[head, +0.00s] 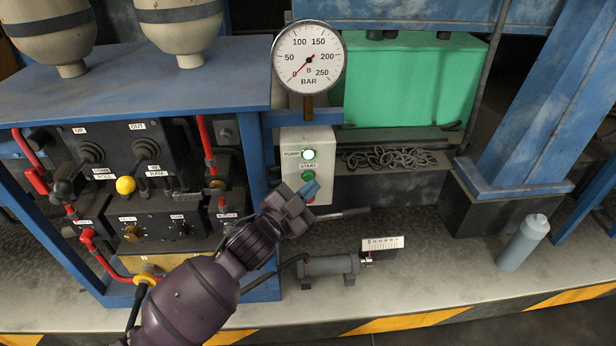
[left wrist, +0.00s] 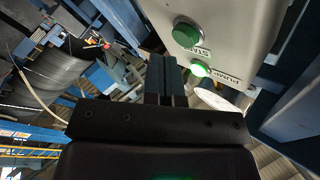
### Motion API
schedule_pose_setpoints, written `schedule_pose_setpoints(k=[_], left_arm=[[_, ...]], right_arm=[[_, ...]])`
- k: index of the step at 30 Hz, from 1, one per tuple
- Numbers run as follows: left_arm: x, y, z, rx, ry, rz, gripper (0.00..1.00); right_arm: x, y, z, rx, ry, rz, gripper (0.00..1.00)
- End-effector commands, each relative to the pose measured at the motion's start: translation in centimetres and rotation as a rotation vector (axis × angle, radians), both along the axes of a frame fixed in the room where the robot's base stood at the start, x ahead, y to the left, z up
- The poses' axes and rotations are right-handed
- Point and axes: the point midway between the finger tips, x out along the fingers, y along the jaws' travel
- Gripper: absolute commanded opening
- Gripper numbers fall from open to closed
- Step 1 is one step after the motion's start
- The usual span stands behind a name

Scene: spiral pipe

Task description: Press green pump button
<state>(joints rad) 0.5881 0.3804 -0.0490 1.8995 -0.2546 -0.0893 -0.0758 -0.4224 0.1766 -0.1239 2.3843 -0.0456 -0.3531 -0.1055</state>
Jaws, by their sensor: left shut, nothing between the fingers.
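The green pump button (head: 308,176), labelled START, sits on a pale control box (head: 322,141) below the pressure gauge. A lit white-green PUMP lamp (head: 308,154) is just above it. In the left wrist view the green button (left wrist: 187,31) is at the upper middle, with the glowing lamp (left wrist: 200,69) below it. My left gripper (head: 311,188) is shut and empty, its blue fingertips close to the lower edge of the button. In the left wrist view the fingers (left wrist: 164,68) point toward the box; I cannot tell whether they touch the button. My right gripper is not in view.
A round gauge (head: 309,58) above the box has its needle near 0. A dark valve panel (head: 140,185) with red handles stands at left. A grey cylinder (head: 328,268) lies below on the ledge. A grey-blue bottle (head: 523,242) stands at right.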

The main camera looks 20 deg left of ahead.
Motion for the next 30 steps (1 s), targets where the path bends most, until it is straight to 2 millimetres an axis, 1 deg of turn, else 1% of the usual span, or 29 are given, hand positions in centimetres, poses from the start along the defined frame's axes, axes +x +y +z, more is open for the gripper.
schedule_pose_setpoints(k=[11, 24, 30], left_arm=[[-0.3, -0.2, 0.0, -0.001, -0.001, -0.001, 0.00], [-3.3, -1.9, 0.2, -0.002, -0.001, 0.000, 0.00], [-4.3, -2.5, 0.1, 0.000, -0.001, 0.000, 0.00]], right_arm=[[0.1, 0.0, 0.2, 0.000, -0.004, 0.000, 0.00], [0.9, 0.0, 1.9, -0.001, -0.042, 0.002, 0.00], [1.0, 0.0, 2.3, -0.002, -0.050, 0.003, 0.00]])
